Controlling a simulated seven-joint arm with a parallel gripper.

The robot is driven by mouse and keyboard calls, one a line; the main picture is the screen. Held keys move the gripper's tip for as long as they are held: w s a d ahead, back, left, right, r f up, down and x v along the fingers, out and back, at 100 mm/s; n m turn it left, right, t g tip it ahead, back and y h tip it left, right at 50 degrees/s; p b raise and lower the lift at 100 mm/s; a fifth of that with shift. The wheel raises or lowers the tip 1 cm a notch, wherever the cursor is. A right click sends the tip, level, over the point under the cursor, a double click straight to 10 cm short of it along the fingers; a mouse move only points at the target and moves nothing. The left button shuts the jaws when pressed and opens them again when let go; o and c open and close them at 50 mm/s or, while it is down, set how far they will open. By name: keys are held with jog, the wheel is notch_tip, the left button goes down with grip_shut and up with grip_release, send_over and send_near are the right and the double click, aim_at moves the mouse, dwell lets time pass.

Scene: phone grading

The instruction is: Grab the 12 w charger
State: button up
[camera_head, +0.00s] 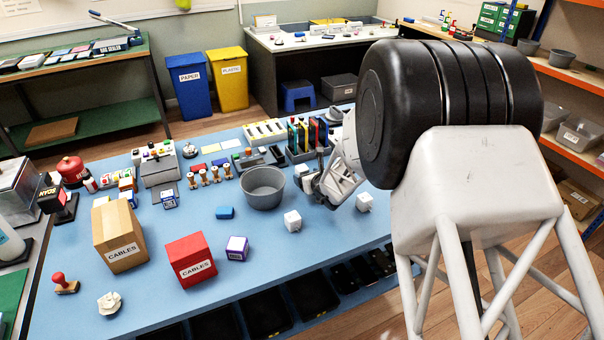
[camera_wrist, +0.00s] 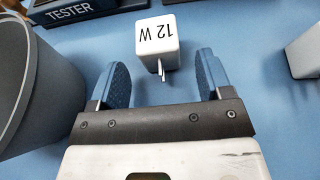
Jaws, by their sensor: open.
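The 12 W charger (camera_wrist: 158,42) is a white block with black "12 W" lettering, upside down in the wrist view, and metal prongs facing my gripper (camera_wrist: 161,78). It lies on the blue table, just beyond the gap between my blue fingertips. My gripper is open and empty, with one finger on each side of the gap. In the head view my gripper (camera_head: 316,186) is low over the table, right of the grey bowl. A white block (camera_head: 301,171) shows beside it there, but its label cannot be read.
The grey bowl (camera_wrist: 22,85) stands close on the left in the wrist view. A dark tester (camera_wrist: 75,12) is at the upper left and another pale block (camera_wrist: 308,52) at the right. In the head view, more white blocks (camera_head: 292,221) (camera_head: 364,201) lie nearer the front.

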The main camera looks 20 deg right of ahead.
aim_at(300, 165)
jog(key=shift+w+f, duration=0.2)
jog(key=shift+w, duration=0.45)
jog(key=c, duration=1.1)
jog(key=shift+r, duration=0.1)
jog(key=shift+r, duration=1.4)
jog(key=shift+s+r, duration=0.2)
jog(key=shift+r, duration=0.1)
jog(key=s+a, duration=0.1)
jog(key=s, duration=0.4)
jog(key=s+a+r, duration=0.1)
jog(key=s, duration=0.4)
jog(key=s+a, duration=0.2)
jog(key=s, duration=0.3)
jog(key=shift+a+r, duration=0.1)
jog(key=shift+r, duration=0.1)
